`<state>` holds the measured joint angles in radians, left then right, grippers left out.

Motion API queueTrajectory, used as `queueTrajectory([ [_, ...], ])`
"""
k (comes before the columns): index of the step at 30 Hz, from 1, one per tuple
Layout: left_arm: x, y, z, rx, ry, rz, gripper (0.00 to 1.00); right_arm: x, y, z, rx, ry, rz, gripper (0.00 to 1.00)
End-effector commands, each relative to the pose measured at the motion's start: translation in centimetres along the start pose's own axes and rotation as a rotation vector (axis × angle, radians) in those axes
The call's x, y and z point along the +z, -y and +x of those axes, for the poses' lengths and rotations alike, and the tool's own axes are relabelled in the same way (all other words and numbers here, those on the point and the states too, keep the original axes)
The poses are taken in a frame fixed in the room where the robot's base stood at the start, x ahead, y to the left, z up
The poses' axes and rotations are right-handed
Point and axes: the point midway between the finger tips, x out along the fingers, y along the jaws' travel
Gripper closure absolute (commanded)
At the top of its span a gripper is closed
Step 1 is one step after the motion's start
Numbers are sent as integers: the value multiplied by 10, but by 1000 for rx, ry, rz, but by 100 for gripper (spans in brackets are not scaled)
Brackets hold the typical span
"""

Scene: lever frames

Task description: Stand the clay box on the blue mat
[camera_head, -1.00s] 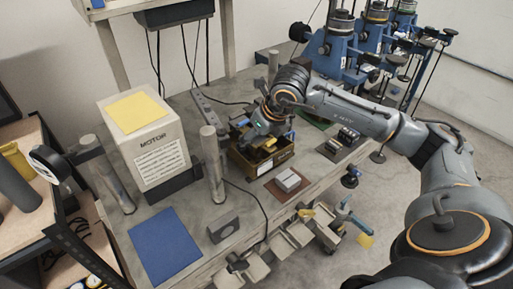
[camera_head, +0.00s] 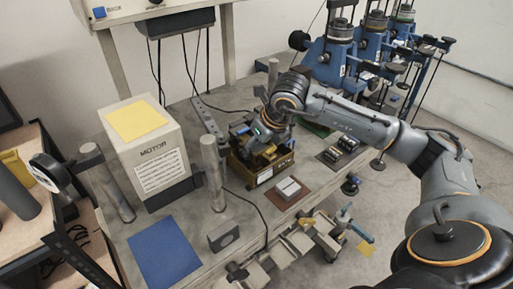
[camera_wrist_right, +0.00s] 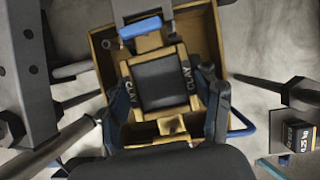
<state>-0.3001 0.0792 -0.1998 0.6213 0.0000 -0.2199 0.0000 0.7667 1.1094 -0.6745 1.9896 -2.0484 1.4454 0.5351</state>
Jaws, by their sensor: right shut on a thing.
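The clay box (camera_wrist_right: 162,82), with a dark panel, tan edges and a CLAY label, shows in the right wrist view. My right gripper (camera_wrist_right: 167,98) has its fingers on both sides of the box and is shut on it. The box is in the brown open crate (camera_wrist_right: 104,46); I cannot tell whether it touches the crate floor. In the head view the right gripper (camera_head: 262,142) is over and partly in the crate (camera_head: 278,174), and hides most of the box. The blue mat (camera_head: 164,253) lies bare at the front left of the bench. My left gripper is not in view.
The motor box (camera_head: 152,150) and a grey post (camera_head: 213,172) stand between the crate and the mat's side. A small dark block (camera_head: 223,236) sits right of the mat. A brown plate with a pale block (camera_head: 288,188) lies right of the crate.

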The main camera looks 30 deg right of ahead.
Motion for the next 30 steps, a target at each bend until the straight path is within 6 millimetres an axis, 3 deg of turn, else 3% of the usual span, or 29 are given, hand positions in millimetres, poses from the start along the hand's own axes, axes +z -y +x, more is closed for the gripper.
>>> queueTrajectory([
  [30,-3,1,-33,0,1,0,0,29,0,-55,-1,12,0,81],
])
